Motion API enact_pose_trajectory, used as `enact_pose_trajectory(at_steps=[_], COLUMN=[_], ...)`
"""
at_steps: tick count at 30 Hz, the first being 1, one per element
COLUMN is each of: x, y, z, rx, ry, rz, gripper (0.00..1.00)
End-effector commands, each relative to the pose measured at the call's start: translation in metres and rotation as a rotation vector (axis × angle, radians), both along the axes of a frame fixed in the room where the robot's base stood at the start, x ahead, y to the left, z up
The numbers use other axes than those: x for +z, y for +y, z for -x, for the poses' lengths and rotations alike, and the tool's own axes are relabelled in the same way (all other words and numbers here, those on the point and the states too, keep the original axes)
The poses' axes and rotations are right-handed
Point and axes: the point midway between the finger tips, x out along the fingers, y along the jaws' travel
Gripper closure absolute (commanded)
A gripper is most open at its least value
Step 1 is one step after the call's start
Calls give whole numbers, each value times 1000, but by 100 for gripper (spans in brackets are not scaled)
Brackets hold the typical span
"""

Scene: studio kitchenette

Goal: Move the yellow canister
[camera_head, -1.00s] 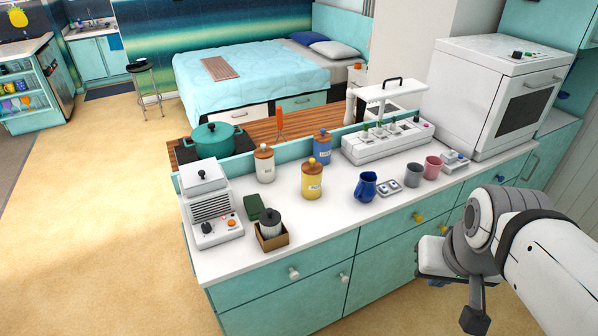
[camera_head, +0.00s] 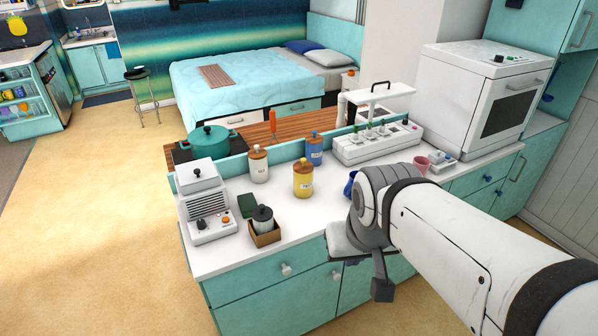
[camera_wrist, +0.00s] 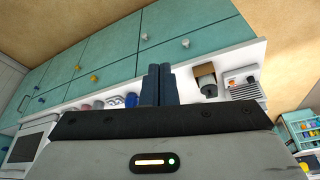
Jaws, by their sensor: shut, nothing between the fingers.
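The yellow canister (camera_head: 303,179) has a wooden lid and stands upright on the white counter, between a white canister (camera_head: 258,165) and a blue canister (camera_head: 314,149). My arm reaches in from the right, and its end is in front of the counter, to the right of the yellow canister and apart from it. My gripper (camera_wrist: 158,70) shows in the wrist view with its two dark fingers together and nothing between them. The yellow canister is not clearly visible in the wrist view.
A blue pitcher (camera_head: 350,186) is partly hidden by my arm. A wooden box (camera_head: 264,236) with a dark-lidded jar, a green block (camera_head: 247,205) and a white appliance (camera_head: 211,222) stand left. A white planter (camera_head: 376,145) stands behind right. Counter in front of the yellow canister is bare.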

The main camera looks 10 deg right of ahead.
Motion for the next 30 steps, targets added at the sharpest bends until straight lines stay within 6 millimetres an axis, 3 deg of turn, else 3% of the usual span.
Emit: enact_pose_trajectory(at_steps=[5, 9, 13, 18, 24, 30], x=[-33, -65, -97, -142, -198, -233], y=[-31, -49, -67, -65, -66, -63], z=[-66, -144, -208, -279, -329, -344], rx=[-174, -361, -529, -611, -704, -739], ry=[-143, -339, -516, -697, -808, -804], rz=[-21, -102, -225, -522, -935, -1277], gripper=[100, 100, 100, 100, 100, 100])
